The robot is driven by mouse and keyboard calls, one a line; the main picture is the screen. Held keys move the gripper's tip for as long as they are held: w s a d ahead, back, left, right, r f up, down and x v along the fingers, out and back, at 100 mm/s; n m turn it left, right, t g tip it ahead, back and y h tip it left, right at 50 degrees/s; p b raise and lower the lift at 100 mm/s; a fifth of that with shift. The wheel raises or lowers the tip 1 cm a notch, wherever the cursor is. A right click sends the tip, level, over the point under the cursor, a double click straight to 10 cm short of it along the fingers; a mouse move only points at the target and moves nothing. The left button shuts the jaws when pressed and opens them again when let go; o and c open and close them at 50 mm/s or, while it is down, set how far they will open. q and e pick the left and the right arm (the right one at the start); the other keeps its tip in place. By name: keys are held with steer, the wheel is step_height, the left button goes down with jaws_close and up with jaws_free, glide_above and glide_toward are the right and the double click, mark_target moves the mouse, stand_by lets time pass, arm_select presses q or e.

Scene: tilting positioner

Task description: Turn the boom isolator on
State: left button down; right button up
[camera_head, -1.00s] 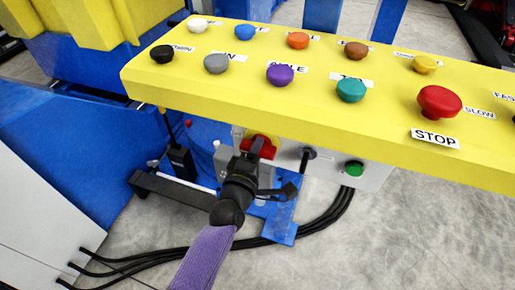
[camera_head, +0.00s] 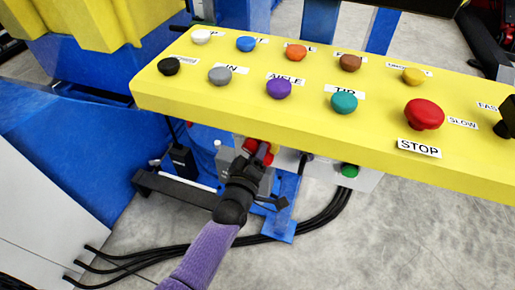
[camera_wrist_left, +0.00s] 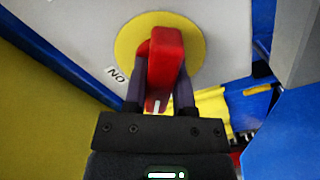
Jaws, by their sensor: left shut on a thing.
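The boom isolator has a red handle (camera_wrist_left: 167,52) on a round yellow plate (camera_wrist_left: 128,45), on a pale grey box face (camera_wrist_left: 75,25). In the wrist view the handle stands upright in the picture, with a white mark at its lower end. A label (camera_wrist_left: 117,75), upside down and reading ON, lies to its left, off the line of the handle. My left gripper (camera_wrist_left: 160,90) is shut on the handle, one finger on each side. In the head view my left gripper (camera_head: 256,158) reaches under the yellow console and partly hides the isolator. My right gripper is out of view.
The yellow console (camera_head: 300,118) with several coloured buttons and a red STOP button (camera_head: 424,114) overhangs the isolator. A green button (camera_head: 349,171) sits to its right. Black cables (camera_head: 325,215) run over the floor. A blue machine body (camera_head: 75,125) fills the left.

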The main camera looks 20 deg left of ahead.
arm_select(q)
steer(key=m+p, duration=0.1)
steer(key=m, duration=0.4)
steer(key=shift+m, duration=0.3)
steer(key=m+p, duration=0.1)
steer(key=m, duration=0.2)
steer(key=shift+m, duration=1)
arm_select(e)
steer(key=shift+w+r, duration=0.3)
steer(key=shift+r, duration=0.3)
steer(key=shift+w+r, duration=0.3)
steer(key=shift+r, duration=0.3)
arm_select(q)
steer(key=shift+m, duration=0.3)
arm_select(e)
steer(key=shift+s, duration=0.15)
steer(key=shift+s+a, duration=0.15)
